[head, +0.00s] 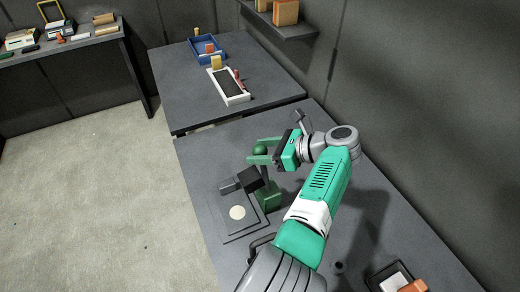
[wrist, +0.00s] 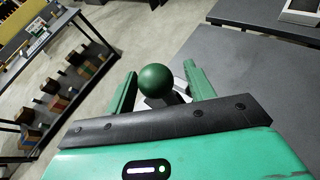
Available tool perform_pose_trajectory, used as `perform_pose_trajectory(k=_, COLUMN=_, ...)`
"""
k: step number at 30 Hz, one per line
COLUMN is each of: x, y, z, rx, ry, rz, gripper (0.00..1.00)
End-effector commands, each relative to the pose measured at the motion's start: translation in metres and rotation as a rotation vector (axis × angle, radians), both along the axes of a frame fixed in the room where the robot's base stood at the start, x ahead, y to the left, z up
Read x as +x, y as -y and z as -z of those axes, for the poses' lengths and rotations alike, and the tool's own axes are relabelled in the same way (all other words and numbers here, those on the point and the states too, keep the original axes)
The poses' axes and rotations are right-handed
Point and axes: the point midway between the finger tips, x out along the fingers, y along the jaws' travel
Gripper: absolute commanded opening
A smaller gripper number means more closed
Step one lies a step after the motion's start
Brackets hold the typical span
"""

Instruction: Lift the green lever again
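The green lever (head: 262,176) stands on a green base (head: 268,197) on the near table, with a dark green ball knob (head: 261,149) at its top. A dark block-shaped head juts from the lever's mechanism over a plate with a pale round disc (head: 237,212). My gripper (head: 255,152) is at the knob, with its green fingers on either side. In the wrist view the knob (wrist: 154,80) sits between the two fingertips (wrist: 158,82), with visible gaps on both sides. The gripper is open. The lower lever is partly hidden by the knob in the wrist view.
A white-framed tray (head: 229,99) and a blue tray (head: 192,51) lie on the far table. A wall shelf (head: 283,30) holds boxes at the upper right. A small tray with an orange block (head: 414,286) is at the near right. A side bench (head: 75,42) stands at left.

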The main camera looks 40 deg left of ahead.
Motion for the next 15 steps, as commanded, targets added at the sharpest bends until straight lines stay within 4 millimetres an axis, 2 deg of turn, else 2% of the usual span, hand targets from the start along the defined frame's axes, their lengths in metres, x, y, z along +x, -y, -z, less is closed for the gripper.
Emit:
perform_pose_trajectory(k=8, x=0.000, y=-0.001, z=-0.002, rx=0.003, ry=0.000, rz=-0.005, gripper=0.56)
perform_pose_trajectory(k=11, x=0.004, y=0.009, z=-0.006, rx=0.004, ry=0.002, rz=-0.002, gripper=0.56)
perform_pose_trajectory(k=15, x=0.014, y=0.034, z=-0.016, rx=0.005, ry=0.001, rz=-0.001, gripper=0.56)
